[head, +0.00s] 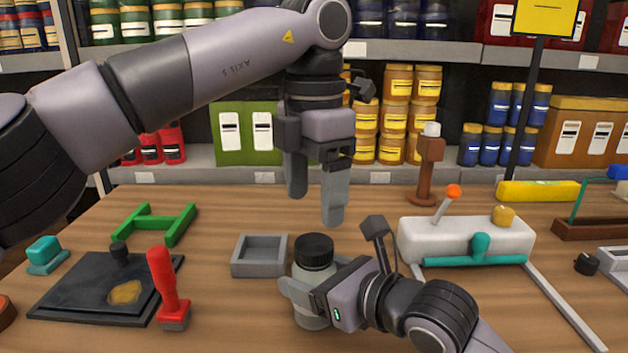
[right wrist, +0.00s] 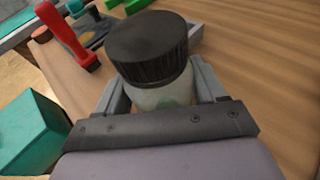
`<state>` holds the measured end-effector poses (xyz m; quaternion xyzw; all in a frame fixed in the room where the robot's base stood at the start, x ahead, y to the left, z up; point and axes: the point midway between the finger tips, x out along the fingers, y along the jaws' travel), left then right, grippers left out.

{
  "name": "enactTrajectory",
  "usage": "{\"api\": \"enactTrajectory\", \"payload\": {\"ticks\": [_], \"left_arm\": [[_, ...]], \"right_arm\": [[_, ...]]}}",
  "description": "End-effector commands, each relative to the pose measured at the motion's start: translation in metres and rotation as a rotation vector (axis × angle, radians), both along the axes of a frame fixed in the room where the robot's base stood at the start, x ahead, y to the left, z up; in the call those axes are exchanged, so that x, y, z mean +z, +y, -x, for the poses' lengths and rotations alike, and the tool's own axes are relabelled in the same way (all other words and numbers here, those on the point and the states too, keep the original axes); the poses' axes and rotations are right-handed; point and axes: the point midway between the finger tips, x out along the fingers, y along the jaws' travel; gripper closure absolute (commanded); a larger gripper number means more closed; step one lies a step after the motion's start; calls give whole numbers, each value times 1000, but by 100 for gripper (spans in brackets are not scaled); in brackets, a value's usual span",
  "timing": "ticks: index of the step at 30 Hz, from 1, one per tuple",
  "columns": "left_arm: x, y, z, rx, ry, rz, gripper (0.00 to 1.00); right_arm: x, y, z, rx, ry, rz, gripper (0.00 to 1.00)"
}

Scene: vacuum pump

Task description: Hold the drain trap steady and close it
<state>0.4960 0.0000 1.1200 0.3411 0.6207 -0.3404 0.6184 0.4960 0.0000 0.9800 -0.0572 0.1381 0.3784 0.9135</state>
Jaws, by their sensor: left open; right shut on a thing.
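The drain trap looks like a clear jar (head: 314,283) with a black ribbed cap (head: 314,250) on top. It stands upright on the wooden table. My right gripper (head: 305,297) is shut around the jar's body below the cap. In the right wrist view the black cap (right wrist: 147,47) sits above the pale jar body (right wrist: 165,95), between the two fingers. My left gripper (head: 317,205) is open and empty, pointing down above the cap, with fingers apart. The lower front of the jar is partly hidden by my right gripper.
A grey square tray (head: 259,270) is just left of the jar. A white pump (head: 465,240) stands at right. Stocked shelves are behind the table.

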Motion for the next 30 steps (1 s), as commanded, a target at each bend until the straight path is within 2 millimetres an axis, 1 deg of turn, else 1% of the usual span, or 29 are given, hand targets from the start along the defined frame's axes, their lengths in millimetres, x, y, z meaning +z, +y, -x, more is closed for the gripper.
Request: {"api": "enactTrajectory", "payload": {"ticks": [3,18,21,25,30], "left_arm": [[2,0,0,191,-1,-1,23],[8,0,0,1001,-4,0,23],[9,-1,0,1141,-4,0,23],[10,-1,0,1282,-4,0,23],[10,-1,0,1380,-4,0,23]], "right_arm": [[0,0,0,0,0,0,100],[0,0,0,0,0,0,100],[0,0,0,0,0,0,100],[0,0,0,0,0,0,100],[0,0,0,0,0,0,100]]}}
